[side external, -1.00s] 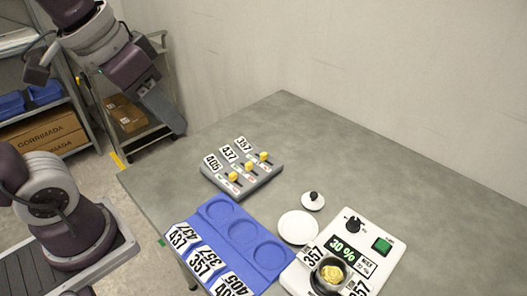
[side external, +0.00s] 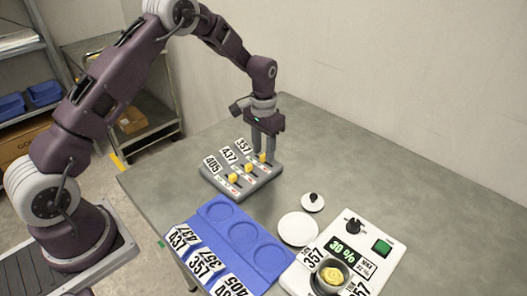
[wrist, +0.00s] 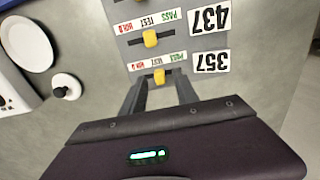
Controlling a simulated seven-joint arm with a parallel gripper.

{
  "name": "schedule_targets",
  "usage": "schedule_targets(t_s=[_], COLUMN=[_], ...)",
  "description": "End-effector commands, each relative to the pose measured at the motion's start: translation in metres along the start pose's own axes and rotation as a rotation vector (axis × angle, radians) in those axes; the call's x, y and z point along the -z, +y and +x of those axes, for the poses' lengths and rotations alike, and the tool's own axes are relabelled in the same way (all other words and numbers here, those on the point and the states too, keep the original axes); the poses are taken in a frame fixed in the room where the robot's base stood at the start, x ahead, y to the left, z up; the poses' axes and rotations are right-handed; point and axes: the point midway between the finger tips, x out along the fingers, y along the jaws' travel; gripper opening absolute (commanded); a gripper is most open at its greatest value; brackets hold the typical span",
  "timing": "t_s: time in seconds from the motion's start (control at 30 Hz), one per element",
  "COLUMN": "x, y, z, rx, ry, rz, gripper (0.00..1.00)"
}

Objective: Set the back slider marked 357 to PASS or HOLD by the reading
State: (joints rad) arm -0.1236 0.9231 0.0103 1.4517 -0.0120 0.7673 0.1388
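The slider panel (side external: 243,180) carries three yellow knobs in rows marked 405, 437 and 357. The back row's 357 knob (wrist: 160,76) sits about mid-slot, near TEST; in the wrist view HOLD is on the left and PASS on the right. My gripper (side external: 263,154) points down at this row, fingers apart, one on each side of the 357 knob; I cannot tell if they touch it. The white instrument (side external: 345,236) shows a green 30 % display (side external: 342,248). A MAX label (side external: 366,267) beside it is too small to read surely.
A dark cup (side external: 331,276) with yellow contents stands on the instrument by 357 tags. A blue tray (side external: 240,232) with round recesses and number cards lies in front. A white dish (side external: 298,229) and a black-knobbed lid (side external: 313,202) lie between. The table's right back is clear.

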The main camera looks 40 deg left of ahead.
Motion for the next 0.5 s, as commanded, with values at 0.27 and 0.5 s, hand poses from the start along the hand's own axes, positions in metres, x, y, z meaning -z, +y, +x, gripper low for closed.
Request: schedule_targets(t_s=[0.27,0.5], x=[-0.0002,-0.0003], y=[0.0000,0.0001], z=[0.0101,0.0097], rx=[0.000,0.000], ry=[0.000,0.000], rz=[0.000,0.000], gripper=[0.36,0.03])
